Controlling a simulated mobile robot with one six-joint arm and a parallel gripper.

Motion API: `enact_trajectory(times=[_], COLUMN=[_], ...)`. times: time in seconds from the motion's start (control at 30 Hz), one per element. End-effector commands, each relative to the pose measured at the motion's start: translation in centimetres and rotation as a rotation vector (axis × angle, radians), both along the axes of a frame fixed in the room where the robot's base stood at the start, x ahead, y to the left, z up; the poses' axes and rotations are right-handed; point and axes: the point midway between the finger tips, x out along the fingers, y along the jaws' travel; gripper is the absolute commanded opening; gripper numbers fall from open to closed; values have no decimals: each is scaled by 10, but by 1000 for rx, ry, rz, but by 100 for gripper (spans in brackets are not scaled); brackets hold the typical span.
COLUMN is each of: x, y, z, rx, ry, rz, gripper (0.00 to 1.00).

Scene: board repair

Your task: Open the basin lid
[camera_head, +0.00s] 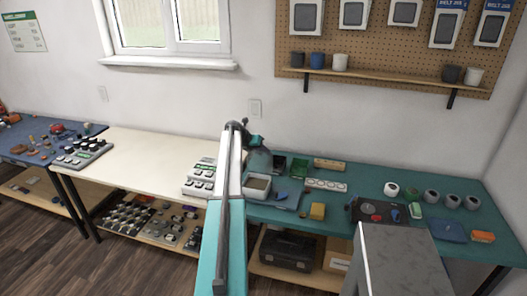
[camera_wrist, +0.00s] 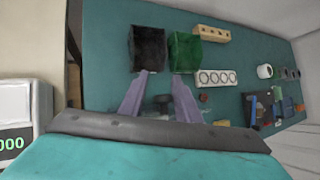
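My gripper (camera_wrist: 161,76) shows in the wrist view with its two purple-grey fingers apart and nothing held between the tips. It points down over the teal bench. Just beyond the tips stand a black open box (camera_wrist: 149,49) and a green box (camera_wrist: 186,52). A small dark object (camera_wrist: 162,99) lies between the fingers, partly hidden. No basin lid can be picked out for certain. In the head view a light-rimmed square container (camera_head: 257,182) sits beside my arm; I cannot tell whether it is the basin or has a lid.
The teal bench (camera_head: 440,200) also holds a wooden block (camera_head: 330,164), a white strip with round holes (camera_head: 326,185), a yellow block (camera_head: 317,211) and several pots at right. A grey keypad device (camera_head: 200,179) stands left of my arm. The cream table (camera_head: 140,150) is mostly clear.

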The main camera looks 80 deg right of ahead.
Motion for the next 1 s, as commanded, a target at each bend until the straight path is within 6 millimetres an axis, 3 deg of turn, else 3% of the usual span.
enact_trajectory(times=[0.57,1.0], x=[3,27], y=[0,31], z=[9,50], rx=[-10,-11], ry=[1,0], rz=[2,4], gripper=[36,36])
